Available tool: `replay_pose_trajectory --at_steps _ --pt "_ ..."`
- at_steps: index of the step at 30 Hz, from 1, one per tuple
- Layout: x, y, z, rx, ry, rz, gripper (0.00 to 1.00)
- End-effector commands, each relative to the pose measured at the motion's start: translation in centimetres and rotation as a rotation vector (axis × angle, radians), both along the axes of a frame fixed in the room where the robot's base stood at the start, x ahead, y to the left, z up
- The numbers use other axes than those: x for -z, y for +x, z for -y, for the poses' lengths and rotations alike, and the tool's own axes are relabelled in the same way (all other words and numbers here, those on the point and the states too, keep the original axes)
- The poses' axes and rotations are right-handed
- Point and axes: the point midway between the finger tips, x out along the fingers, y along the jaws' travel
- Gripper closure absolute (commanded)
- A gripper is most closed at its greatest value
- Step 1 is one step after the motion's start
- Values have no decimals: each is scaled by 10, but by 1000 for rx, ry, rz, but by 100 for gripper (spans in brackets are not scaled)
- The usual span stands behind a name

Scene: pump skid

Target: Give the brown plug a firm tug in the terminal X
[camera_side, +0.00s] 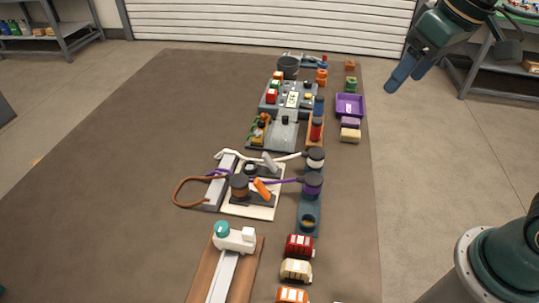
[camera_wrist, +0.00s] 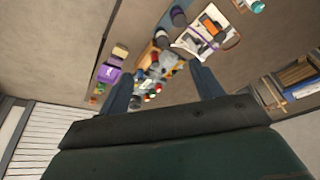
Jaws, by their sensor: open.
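The brown plug (camera_side: 238,185) is a dark brown, round-topped piece on the left part of a cream terminal board (camera_side: 236,210). A brown cable (camera_side: 180,192) loops out from it to the left. An orange lever (camera_side: 263,189) is tilted just right of the plug, and a grey lever (camera_side: 269,161) stands behind. I cannot read any letter marking the terminal X. The board also shows in the wrist view (camera_wrist: 185,42), near the top. My gripper (camera_side: 406,76) is open and empty, high up at the right, far from the plug. Its two fingers show in the wrist view (camera_wrist: 160,72).
A purple tray (camera_side: 350,105) is behind right. The mat's left side is clear.

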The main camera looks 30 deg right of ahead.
Motion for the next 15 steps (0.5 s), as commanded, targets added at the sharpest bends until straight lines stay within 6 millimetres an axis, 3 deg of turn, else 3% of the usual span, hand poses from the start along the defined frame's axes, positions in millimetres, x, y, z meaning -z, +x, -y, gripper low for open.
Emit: replay_pose_trajectory --at_steps 8,15 --pt "8 55 -37 -34 -1 -74 34" --pt "26 98 -74 -59 -8 -135 34"
